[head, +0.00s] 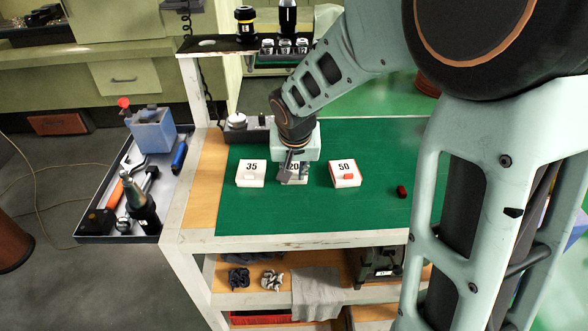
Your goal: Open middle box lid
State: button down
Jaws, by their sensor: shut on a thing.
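Three small boxes stand in a row on the green mat (260,212) of the cart. The middle box (302,180), marked "20", is partly hidden by my gripper (289,178). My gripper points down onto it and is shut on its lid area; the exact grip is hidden. I cannot tell whether its lid is raised. The left box (250,174), marked "35", is white with a white knob. The right box (345,174), marked "50", is white and red with a red knob. Both look shut.
A small red object (402,191) lies right of the boxes. A side tray (98,238) with tools and a blue bin (153,130) is at left. A grey device (246,128) stands behind the boxes. The mat's front is clear.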

jog(key=shift+s+b, duration=0.7)
jog(key=shift+s, duration=1.55)
jog(key=c, duration=1.8)
grip_release()
